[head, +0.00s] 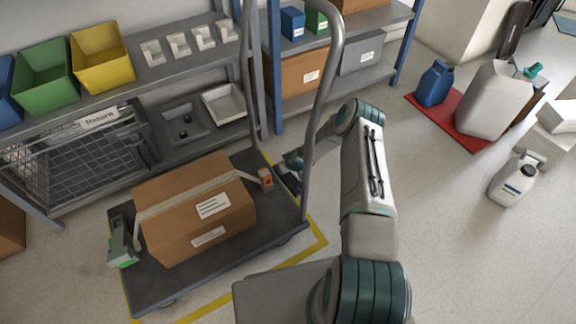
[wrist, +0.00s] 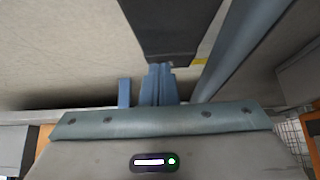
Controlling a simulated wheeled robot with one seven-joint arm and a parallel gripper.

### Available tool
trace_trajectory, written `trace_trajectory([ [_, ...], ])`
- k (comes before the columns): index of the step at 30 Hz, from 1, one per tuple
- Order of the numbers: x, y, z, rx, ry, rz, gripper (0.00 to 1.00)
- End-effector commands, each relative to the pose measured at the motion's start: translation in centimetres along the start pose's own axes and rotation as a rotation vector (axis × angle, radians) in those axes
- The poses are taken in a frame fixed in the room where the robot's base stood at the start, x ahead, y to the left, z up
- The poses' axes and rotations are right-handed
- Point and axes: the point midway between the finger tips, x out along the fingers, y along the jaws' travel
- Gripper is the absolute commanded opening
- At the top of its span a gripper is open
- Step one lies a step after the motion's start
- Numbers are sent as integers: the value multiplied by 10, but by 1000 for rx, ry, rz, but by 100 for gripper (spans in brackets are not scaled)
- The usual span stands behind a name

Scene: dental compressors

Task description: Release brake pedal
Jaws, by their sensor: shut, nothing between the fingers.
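A platform cart (head: 185,290) with a tall grey handle stands on the floor and carries a strapped cardboard box (head: 190,225). A dark flat piece (head: 288,180) at the cart's handle end looks like the brake pedal. My gripper (head: 291,163) reaches down beside that piece, with the fingertips partly hidden by the arm and cart. In the wrist view, the blue-grey fingers (wrist: 158,78) are shut and empty. Their tips meet or overlap the edge of a dark plate (wrist: 170,30), apparently the pedal; I cannot tell whether they touch.
The handle tube (head: 312,130) rises close to my arm. A shelf rack (head: 150,75) with bins stands behind the cart. Jugs, including one on a red mat (head: 450,125), stand at right. Floor between is clear.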

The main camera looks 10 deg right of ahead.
Motion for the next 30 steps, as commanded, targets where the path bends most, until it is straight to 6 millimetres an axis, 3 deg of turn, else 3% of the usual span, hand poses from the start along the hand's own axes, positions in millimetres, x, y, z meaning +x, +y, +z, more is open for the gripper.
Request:
trace_trajectory([
  [11,0,0,-1,-1,1,0,0],
  [16,-11,0,-11,-3,2,1,0],
  [21,-38,0,-34,-2,1,1,0],
  [30,-103,-1,-35,-1,0,0,0],
])
